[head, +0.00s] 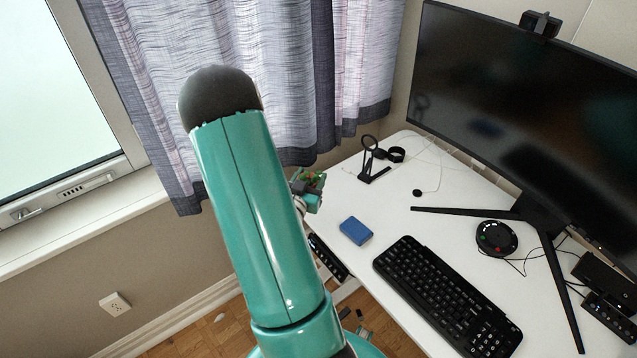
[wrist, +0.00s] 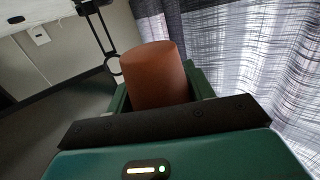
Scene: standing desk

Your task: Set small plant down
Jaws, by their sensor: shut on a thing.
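In the wrist view a plain terracotta-brown pot (wrist: 155,75), part of the small plant, sits between the green fingers of my gripper (wrist: 160,88), which is shut on it. In the head view my gripper (head: 309,196) is small and partly hidden behind my teal arm, with a little green and orange of the plant (head: 311,179) showing at it. It appears near the left edge of the white desk (head: 335,190), by the curtain. I cannot tell its height above the desk or whether the pot touches anything.
On the desk are a blue box (head: 356,231), a black keyboard (head: 446,295), a black stand (head: 373,165), a round black device (head: 496,238) and a monitor (head: 520,110) on splayed legs. Bare desk lies between the stand and the blue box. A curtain (head: 340,70) hangs behind my gripper.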

